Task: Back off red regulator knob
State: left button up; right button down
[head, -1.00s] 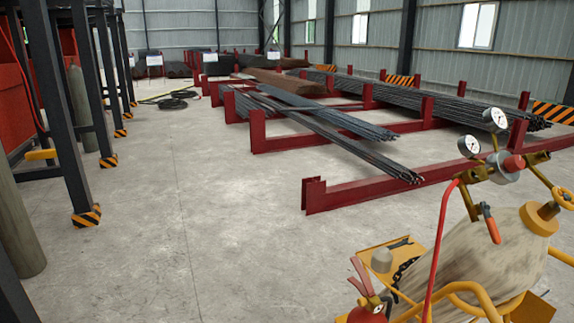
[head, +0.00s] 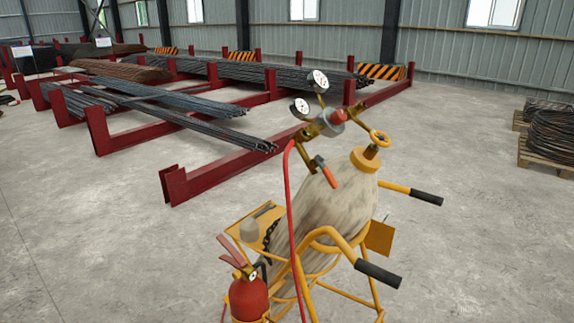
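The red regulator knob (head: 338,116) sits on the regulator (head: 328,122), at the top of a gas cylinder (head: 335,200) on a yellow cart (head: 325,240). Two round white gauges (head: 318,81) stand above and to the left of the knob. A brass valve handwheel (head: 380,138) is to its right. A red hose (head: 291,220) hangs down from the regulator, and a red-orange lever or torch-like part (head: 327,175) hangs below it. Neither of my grippers shows in the head view.
A red fire extinguisher (head: 248,295) is on the cart's left side, and black-gripped handles (head: 380,273) stick out to the right. Red racks (head: 215,170) with steel bars stand behind. Wire coils on pallets (head: 552,140) are at far right.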

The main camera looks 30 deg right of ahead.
aim_at(338, 117)
jog(key=i+l+z, duration=0.25)
jog(key=l, duration=0.2)
jog(key=i+l+z, duration=0.25)
jog(key=l, duration=0.15)
jog(key=i+l+z, duration=0.25)
jog(key=l, duration=0.15)
jog(key=k+l, duration=0.05)
jog(key=k, duration=0.05)
